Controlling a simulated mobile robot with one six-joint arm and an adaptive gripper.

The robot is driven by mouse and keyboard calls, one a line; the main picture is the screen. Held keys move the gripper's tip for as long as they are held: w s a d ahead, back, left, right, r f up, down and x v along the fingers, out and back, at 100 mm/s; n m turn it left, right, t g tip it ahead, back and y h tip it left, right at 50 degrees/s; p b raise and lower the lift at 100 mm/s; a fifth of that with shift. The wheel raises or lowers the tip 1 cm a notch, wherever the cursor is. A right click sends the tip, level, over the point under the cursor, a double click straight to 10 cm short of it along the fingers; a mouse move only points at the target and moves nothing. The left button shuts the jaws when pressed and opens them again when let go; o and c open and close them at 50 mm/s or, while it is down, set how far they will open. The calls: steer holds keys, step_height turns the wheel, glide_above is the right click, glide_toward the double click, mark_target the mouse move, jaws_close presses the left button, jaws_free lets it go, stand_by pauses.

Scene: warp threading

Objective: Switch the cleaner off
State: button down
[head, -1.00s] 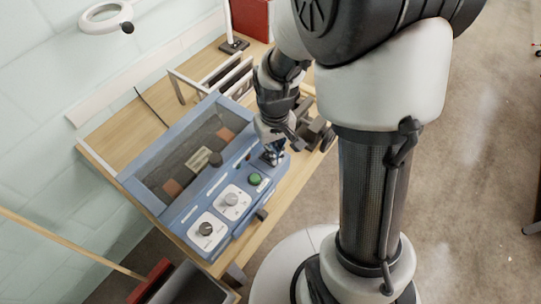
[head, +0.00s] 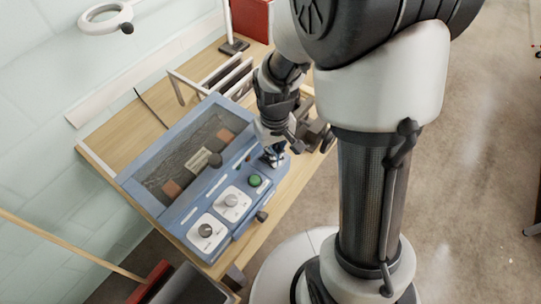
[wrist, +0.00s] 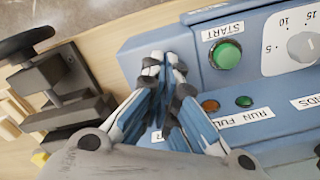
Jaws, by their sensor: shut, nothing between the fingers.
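The cleaner is a blue box (head: 180,213) on the bench, with a dark sunken basin and a control panel along its front. A round green START button (head: 255,180) is on the panel; it also shows in the wrist view (wrist: 227,54). An orange lamp (wrist: 210,105) and a small green lamp (wrist: 244,101) sit near a partly covered label (wrist: 245,118). My gripper (wrist: 164,62) is shut and empty, over the panel's end beside the START button. In the head view my gripper (head: 273,157) hides that end. I see no power switch; the fingers cover part of the panel.
Two dial knobs on white plates (head: 231,200) (head: 206,230) are farther along the panel. A dark block-like fixture (wrist: 62,85) stands beside the cleaner. A white rack (head: 222,78) and a red box (head: 252,18) are behind. A bin (head: 188,287) stands below the bench.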

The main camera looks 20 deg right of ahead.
steer(key=shift+r+p, duration=2.5)
steer(key=shift+r, duration=0.8)
steer(key=s+r+m+t+b, duration=0.1)
steer(key=s+r+t+b, duration=0.2)
steer(key=s+r, duration=1.2)
step_height(320, 180, up, 2)
steer(key=shift+t, duration=0.8)
